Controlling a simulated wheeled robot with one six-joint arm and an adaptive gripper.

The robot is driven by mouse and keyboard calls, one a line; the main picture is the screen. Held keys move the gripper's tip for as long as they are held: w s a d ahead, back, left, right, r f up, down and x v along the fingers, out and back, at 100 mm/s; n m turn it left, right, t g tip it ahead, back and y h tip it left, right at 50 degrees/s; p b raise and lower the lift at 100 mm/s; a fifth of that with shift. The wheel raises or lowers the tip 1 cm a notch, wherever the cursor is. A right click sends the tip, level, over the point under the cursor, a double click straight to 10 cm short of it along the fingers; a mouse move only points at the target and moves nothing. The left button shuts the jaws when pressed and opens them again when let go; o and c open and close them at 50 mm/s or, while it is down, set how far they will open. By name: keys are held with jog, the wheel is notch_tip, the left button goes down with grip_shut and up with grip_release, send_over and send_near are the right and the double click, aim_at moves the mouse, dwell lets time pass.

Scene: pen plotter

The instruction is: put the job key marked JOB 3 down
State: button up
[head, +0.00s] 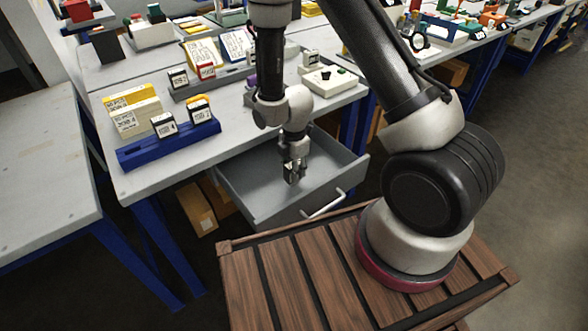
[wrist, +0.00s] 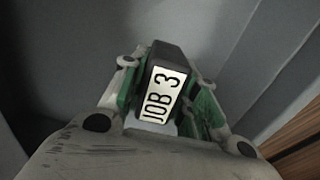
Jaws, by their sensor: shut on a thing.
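The job key (wrist: 163,92) is a dark block with a white label reading JOB 3. In the wrist view it sits between the green-padded fingers of my gripper (wrist: 165,100), which is shut on it. In the head view my gripper (head: 293,173) points down over an open grey drawer (head: 262,204). The key is too small to make out clearly there. I cannot tell whether the key touches the drawer floor. The wrist view shows grey drawer surfaces around the gripper.
The table (head: 120,185) above the drawer carries a blue rack (head: 170,147) with labelled blocks, yellow-topped card boxes (head: 135,112) and a white device (head: 329,80). The drawer's handle (head: 324,206) faces my wooden-topped base. Bare drawer floor shows around the gripper.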

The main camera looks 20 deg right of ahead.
jog(key=shift+f, duration=0.15)
jog(key=o, duration=1)
jog(key=shift+c, duration=0.2)
notch_tip(320, 180, up, 12)
jog(key=shift+r, duration=0.25)
jog(key=s+d+r+m+t, duration=0.1)
jog(key=d+r+m, duration=0.2)
jog(key=r, duration=0.3)
jog(key=s+d+r+m, duration=0.1)
jog(key=d+r+m, duration=0.15)
jog(key=r, duration=0.35)
jog(key=s+d+r+m+t, duration=0.1)
jog(key=s+d+r+m, duration=0.3)
jog(key=s+r+m, duration=0.4)
jog(key=s+d+r+m+t, duration=0.2)
jog(key=s+d+r+m, duration=0.3)
jog(key=s+r+m, duration=0.3)
jog(key=shift+s+d+r, duration=0.15)
jog(key=shift+s+r, duration=0.3)
jog(key=shift+s, duration=0.2)
